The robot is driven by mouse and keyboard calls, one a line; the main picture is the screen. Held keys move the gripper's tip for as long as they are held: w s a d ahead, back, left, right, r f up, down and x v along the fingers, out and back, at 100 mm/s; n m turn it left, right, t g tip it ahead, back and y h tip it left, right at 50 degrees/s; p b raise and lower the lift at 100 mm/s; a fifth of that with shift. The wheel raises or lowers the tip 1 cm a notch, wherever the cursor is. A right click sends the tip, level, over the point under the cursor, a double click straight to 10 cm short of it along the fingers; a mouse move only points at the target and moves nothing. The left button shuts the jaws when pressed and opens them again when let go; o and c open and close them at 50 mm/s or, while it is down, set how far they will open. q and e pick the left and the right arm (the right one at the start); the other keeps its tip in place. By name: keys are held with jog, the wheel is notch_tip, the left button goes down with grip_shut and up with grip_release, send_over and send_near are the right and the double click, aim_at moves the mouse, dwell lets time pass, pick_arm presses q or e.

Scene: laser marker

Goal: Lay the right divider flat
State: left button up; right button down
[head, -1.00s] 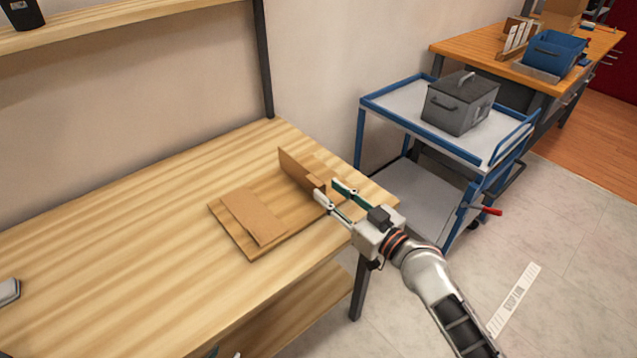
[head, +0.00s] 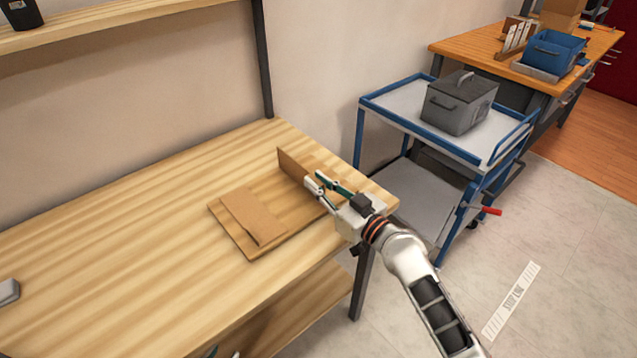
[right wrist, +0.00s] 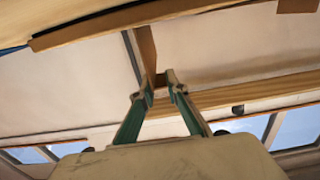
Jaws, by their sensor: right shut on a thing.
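The right divider (head: 291,164) is a thin brown panel standing upright at the right side of a flat wooden board (head: 246,248) on the table. My right gripper (head: 318,180) is at its near end, shut on it; the fingers hide that end. In the right wrist view, the divider (right wrist: 147,52) shows edge-on, running up from between the fingertips (right wrist: 160,76). The other divider (head: 253,217) lies flat on the left part of the board. A dark green sliver at the bottom edge of the head view may be my left gripper (head: 212,351); its jaws are not readable.
The wooden table (head: 120,230) is clear left of the board, except for a grey object (head: 8,291) at the far left edge. A blue-framed cart (head: 400,105) with a grey box (head: 459,103) stands beyond the table's right end. A shelf (head: 120,18) hangs above.

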dwell(0.5)
jog(key=shift+w+d+m, duration=0.1)
jog(key=shift+d+m, duration=0.05)
jog(key=shift+m, duration=0.15)
jog(key=shift+w+d+m, duration=0.5)
jog(key=shift+d+m, duration=0.2)
jog(key=shift+m, duration=0.5)
jog(key=m, duration=0.1)
jog(key=w+d+m, duration=0.1)
jog(key=m, duration=0.1)
jog(key=shift+w+d+f, duration=0.1)
jog(key=shift+d+f, duration=0.2)
jog(key=shift+w+d+f+m, duration=0.1)
jog(key=shift+d+m, duration=0.1)
jog(key=shift+m, duration=0.3)
